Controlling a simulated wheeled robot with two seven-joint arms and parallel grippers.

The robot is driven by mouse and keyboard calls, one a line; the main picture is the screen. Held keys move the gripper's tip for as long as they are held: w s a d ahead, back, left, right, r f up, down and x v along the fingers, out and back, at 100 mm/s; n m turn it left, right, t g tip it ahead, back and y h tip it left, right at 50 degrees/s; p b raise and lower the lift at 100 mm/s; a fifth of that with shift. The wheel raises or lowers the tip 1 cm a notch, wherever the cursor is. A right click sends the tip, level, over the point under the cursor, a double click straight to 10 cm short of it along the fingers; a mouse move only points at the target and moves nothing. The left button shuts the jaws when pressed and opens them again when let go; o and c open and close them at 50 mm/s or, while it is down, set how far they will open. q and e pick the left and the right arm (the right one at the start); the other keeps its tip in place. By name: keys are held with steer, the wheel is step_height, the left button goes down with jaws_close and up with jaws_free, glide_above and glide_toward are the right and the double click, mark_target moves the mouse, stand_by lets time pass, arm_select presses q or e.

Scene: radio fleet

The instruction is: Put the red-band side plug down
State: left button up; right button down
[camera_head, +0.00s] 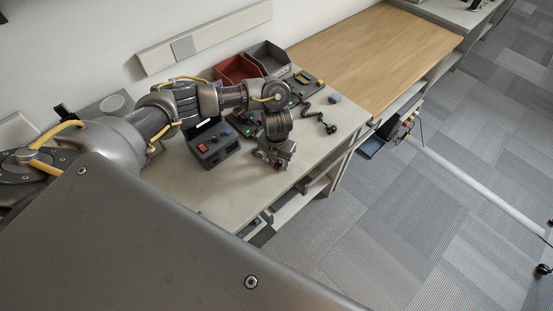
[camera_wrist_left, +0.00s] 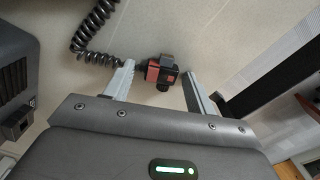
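The red-band side plug (camera_wrist_left: 161,71), a small dark plug with a red band, shows in the left wrist view between the two fingers of my left gripper (camera_wrist_left: 158,82). A strip of pale table shows on each side of it, so the fingers do not appear to grip it. It seems to lie on the worktop; its exact height is hard to tell. A black coiled cord (camera_wrist_left: 93,35) runs near it on the left. In the head view my left gripper (camera_head: 272,163) points down at the worktop's front part, and the plug cannot be made out clearly. My right gripper is not in view.
A dark box with a red button (camera_head: 213,143) stands just left of the gripper on the grey worktop (camera_head: 222,188). Red (camera_head: 236,69) and grey (camera_head: 268,56) bins stand at the back.

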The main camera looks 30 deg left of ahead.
mark_target(277, 161)
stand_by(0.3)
arm_select(q)
step_height(277, 161, up, 12)
steer(key=p, duration=0.1)
steer(key=shift+r, duration=0.2)
stand_by(0.5)
steer(key=shift+f, duration=0.1)
